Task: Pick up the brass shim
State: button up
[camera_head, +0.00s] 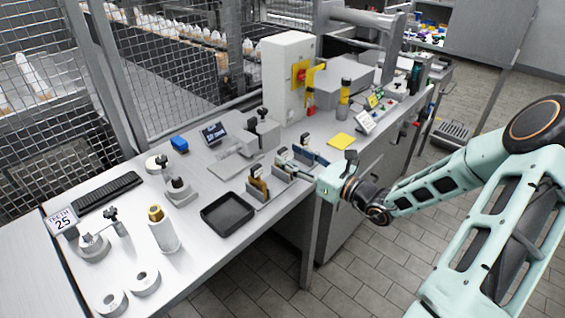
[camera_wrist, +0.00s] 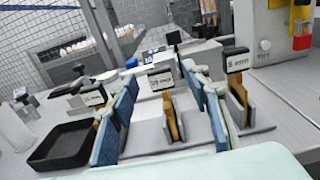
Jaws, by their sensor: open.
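Several flat gold-brown pieces stand upright in small grey slotted holders with white labels. One gold-brown shim (camera_wrist: 171,117) stands between my fingers in the wrist view. Another gold-brown piece (camera_wrist: 238,97) stands to the right of my right finger. A third sits by the left finger, mostly hidden. The label print is too small to tell which is named brass. In the head view a gold-brown piece (camera_head: 259,184) shows in the leftmost holder. My gripper (camera_wrist: 160,122) is open, its blue pads on both sides of the middle holder, with nothing held. It also shows in the head view (camera_head: 297,160).
A black tray (camera_head: 227,214) lies left of the holders. A brass-topped cylinder (camera_head: 162,230), clamp stands and grey rings stand farther left. A yellow pad (camera_head: 342,141) and a grey cabinet with a red-yellow switch (camera_head: 288,75) are on the right and behind. The bench's front edge is close.

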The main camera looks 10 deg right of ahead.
aim_at(285, 152)
jog(key=x, duration=0.3)
jog(key=shift+w+a, duration=0.2)
jog(key=shift+w, duration=0.1)
grip_shut()
jog(key=shift+r, duration=0.1)
